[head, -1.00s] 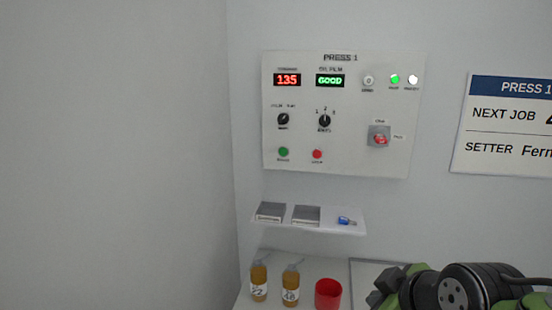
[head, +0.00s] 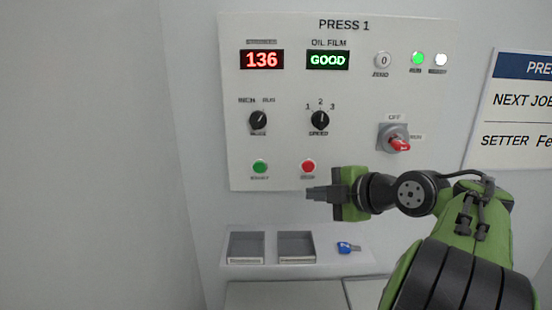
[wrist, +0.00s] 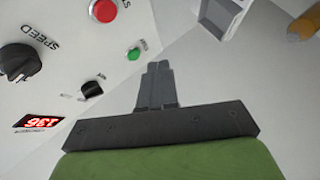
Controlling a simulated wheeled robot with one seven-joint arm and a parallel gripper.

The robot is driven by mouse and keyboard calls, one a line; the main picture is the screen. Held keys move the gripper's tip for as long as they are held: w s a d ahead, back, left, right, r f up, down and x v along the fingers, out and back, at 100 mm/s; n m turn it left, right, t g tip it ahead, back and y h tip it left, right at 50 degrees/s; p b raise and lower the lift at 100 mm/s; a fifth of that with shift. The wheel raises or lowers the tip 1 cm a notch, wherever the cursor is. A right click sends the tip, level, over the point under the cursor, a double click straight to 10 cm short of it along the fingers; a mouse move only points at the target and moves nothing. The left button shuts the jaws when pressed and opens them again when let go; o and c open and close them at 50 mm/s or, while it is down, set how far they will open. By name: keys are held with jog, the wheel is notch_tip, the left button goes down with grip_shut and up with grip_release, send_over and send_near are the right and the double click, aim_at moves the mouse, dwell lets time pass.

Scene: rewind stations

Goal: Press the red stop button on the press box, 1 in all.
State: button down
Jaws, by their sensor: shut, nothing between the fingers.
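The press box (head: 285,110) is a pale panel on the wall, headed PRESS 1. Its red stop button (head: 308,167) sits at the bottom, right of the green start button (head: 260,167). The red button also shows at the top of the wrist view (wrist: 103,10), with the green one (wrist: 134,54) below it. My gripper (head: 312,193) is shut and empty, just below the red button in the head view. In the wrist view its fingertips (wrist: 157,66) point up, to the right of both buttons. I see no contact with the red button.
The counter display (head: 262,60) reads 136 and the oil film display (head: 327,60) reads GOOD. A red-handled switch (head: 396,141) is at the right. Below, a shelf (head: 340,268) holds two grey trays (head: 246,247) and a blue object (head: 347,247).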

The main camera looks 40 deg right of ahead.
aim_at(308, 167)
jog(key=shift+w+d+r+p, duration=0.1)
jog(key=shift+w+d+p, duration=0.65)
jog(key=shift+w, duration=0.3)
jog(key=shift+w+d+f+p, duration=0.1)
jog(key=shift+w+d+p, duration=0.45)
jog(key=shift+w+d, duration=0.45)
jog(key=shift+w+d+r+p, duration=0.1)
jog(key=shift+w+d+p, duration=0.6)
jog(key=shift+w, duration=0.45)
jog(key=shift+w+d, duration=0.25)
jog(key=shift+w, duration=0.1)
